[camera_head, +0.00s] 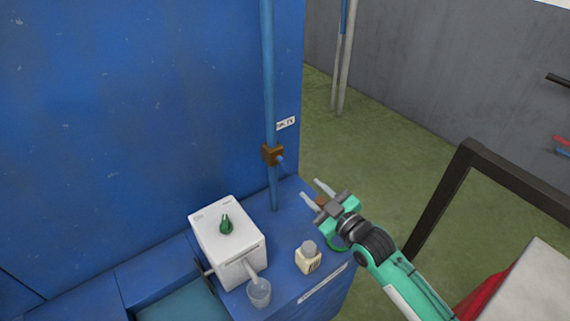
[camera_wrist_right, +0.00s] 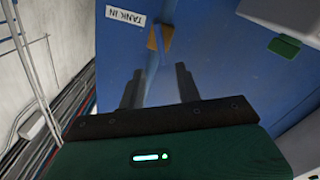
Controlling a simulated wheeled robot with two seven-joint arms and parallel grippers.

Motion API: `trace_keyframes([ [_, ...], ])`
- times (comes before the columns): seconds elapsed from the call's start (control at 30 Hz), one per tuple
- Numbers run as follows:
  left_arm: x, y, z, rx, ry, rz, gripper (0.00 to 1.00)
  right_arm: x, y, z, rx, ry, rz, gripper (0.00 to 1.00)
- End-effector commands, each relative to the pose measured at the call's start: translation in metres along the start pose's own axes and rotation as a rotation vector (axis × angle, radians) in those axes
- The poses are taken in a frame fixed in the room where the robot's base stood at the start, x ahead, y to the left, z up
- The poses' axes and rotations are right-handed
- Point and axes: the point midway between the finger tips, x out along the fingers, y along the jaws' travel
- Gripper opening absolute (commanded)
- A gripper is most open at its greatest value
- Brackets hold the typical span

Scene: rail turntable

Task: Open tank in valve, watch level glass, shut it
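In the right wrist view the valve (camera_wrist_right: 154,38) lies beyond my two spread fingers (camera_wrist_right: 159,88). I cannot make out a level glass. My left gripper is not in view.
A white box (camera_head: 239,252) with a green knob (camera_head: 226,222) stands on the blue bench (camera_head: 290,208). A small capped bottle (camera_head: 308,262) stands to the right. A dark frame (camera_head: 445,185) rises farther right, with green floor between.

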Motion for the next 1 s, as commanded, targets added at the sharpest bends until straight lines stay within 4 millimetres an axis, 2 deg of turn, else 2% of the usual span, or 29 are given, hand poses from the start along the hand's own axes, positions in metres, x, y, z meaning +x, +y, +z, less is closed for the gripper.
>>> trace_keyframes([
  [0.4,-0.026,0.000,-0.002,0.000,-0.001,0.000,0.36,0.077,0.001,-0.003,0.003,-0.002,0.000,0.34],
  [0.6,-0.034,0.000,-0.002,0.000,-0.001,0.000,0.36,0.108,0.000,-0.002,0.003,-0.002,-0.001,0.34],
  [0.8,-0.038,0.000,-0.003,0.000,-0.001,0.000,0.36,0.125,0.000,0.000,0.002,-0.003,-0.001,0.34],
  [1.0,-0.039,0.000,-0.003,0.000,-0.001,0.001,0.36,0.130,-0.001,0.000,0.002,-0.003,-0.001,0.34],
])
